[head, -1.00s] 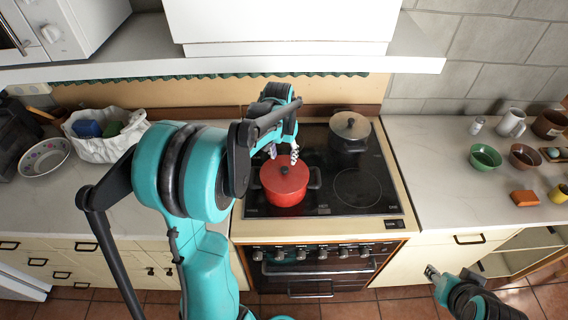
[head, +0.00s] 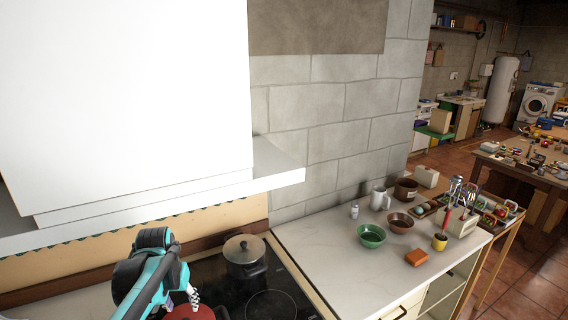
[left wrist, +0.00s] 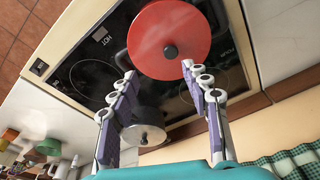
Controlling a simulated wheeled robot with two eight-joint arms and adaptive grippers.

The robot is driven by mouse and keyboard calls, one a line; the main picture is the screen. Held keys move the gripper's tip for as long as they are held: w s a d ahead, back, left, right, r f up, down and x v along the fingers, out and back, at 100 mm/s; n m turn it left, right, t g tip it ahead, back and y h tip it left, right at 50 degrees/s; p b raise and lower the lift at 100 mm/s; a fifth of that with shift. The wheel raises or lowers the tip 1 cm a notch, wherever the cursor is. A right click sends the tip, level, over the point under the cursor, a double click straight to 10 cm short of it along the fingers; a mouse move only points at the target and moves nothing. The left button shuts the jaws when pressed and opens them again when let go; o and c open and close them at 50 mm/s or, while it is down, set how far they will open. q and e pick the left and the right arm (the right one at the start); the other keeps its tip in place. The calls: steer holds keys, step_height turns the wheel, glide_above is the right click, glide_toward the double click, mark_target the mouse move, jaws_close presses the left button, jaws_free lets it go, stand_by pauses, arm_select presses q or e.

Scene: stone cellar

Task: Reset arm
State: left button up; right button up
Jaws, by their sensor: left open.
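My left gripper (left wrist: 158,85) is open and empty in the left wrist view, its fingers spread above the stove near the red pot (left wrist: 165,35). In the head view my left arm comes in at the bottom left, and the left gripper (head: 180,297) is partly visible over the red pot (head: 188,313), which is cut off by the bottom edge. My right gripper is outside the head view now.
A dark lidded pot (head: 243,256) stands at the back of the black stove top (head: 268,300). A white hood (head: 125,110) hangs above.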

arm_select(q)
steer(key=s+d+f+t+b, duration=0.2)
steer(key=s+d+f+b, duration=0.3)
steer(key=s, duration=0.3)
steer(key=s+d+f+m+t+b, duration=0.1)
steer(key=s+d+f+t+b, duration=0.2)
steer(key=s+d+f+b, duration=0.2)
steer(key=s+d+f, duration=0.1)
steer(key=s+d, duration=0.1)
steer(key=d, duration=0.1)
steer(key=shift+s+m, duration=0.3)
steer(key=shift+s, duration=0.1)
